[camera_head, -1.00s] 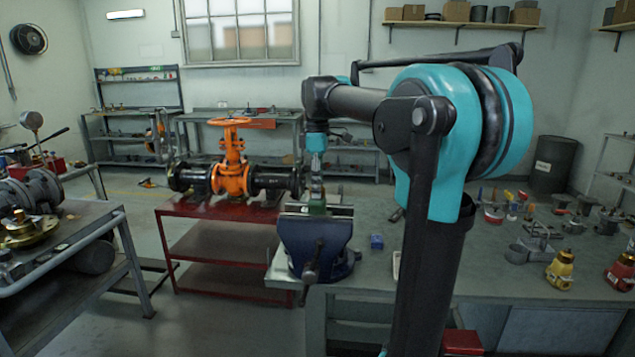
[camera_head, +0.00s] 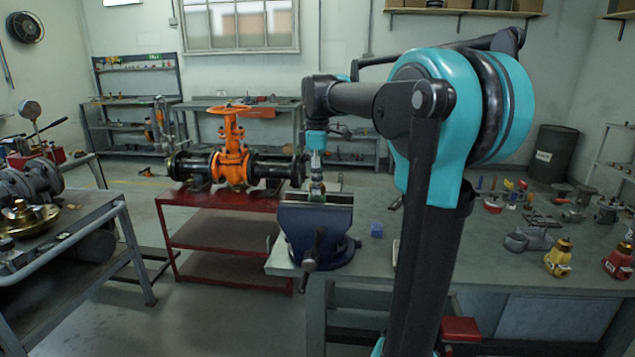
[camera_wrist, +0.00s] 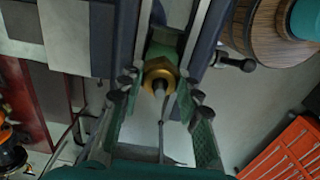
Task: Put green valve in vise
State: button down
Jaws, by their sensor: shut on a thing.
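The green body lies between the two jaws of the blue vise (camera_wrist: 207,32). In the head view the vise (camera_head: 320,236) is at the bench's left end, and my gripper (camera_head: 316,182) points down just above its jaws. Little of the valve shows there. I cannot tell whether the jaws touch it.
The grey bench (camera_head: 470,262) carries a small blue block (camera_head: 377,230), a yellow valve (camera_head: 558,258), a red valve (camera_head: 618,262) and several tools. A large orange gate valve (camera_head: 232,160) stands on a red table at the back left.

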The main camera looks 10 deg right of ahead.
jog(key=c, duration=1)
grip_release()
jog(key=shift+r, duration=3.55)
jog(key=shift+s, duration=0.1)
